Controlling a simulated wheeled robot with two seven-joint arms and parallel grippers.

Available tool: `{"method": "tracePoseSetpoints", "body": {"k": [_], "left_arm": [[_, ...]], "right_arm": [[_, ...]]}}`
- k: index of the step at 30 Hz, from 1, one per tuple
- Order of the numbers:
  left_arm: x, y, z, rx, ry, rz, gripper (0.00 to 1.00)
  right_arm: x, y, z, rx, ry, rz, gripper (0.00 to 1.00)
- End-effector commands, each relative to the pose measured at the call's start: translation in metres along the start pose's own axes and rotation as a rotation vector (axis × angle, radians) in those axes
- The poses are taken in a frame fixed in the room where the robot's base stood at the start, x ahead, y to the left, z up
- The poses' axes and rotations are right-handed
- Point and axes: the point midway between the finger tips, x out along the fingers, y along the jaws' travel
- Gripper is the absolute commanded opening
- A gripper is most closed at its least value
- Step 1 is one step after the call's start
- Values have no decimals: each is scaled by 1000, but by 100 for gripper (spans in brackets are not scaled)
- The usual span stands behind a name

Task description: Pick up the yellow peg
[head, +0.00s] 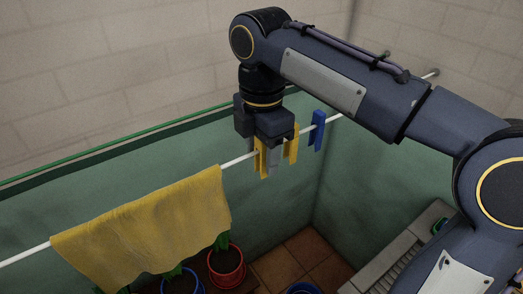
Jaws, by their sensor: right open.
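Two yellow pegs hang on a white line. One yellow peg (261,160) is right under my right gripper (267,150), and the other yellow peg (292,146) is just to its right. My right gripper points down over the line and is open. One grey finger shows beside the nearer yellow peg and overlaps it in the picture; the other finger is mostly hidden. I cannot tell whether the peg is between the fingers or touches them. My left gripper is out of view.
A blue peg (318,131) hangs farther right on the line (236,160). A yellow cloth (145,235) hangs over the line at left. Below are a red pot (226,272) and blue pots with plants. A grey washboard-like sink (408,245) stands at lower right.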

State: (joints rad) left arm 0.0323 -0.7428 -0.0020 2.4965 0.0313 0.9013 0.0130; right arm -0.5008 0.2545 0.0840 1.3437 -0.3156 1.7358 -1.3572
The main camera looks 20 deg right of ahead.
Motion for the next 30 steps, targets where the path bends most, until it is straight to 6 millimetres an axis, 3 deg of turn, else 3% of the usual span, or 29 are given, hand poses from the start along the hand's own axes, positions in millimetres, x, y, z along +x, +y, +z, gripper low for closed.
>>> {"method": "tracePoseSetpoints", "body": {"k": [4,15,23,30], "left_arm": [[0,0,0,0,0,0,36],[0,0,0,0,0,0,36],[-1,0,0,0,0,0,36],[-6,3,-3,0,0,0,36]], "right_arm": [[0,0,0,0,0,0,46],[-1,0,0,0,0,1,0],[-6,1,0,0,1,3,0],[-48,2,-1,-1,2,5,0]]}}
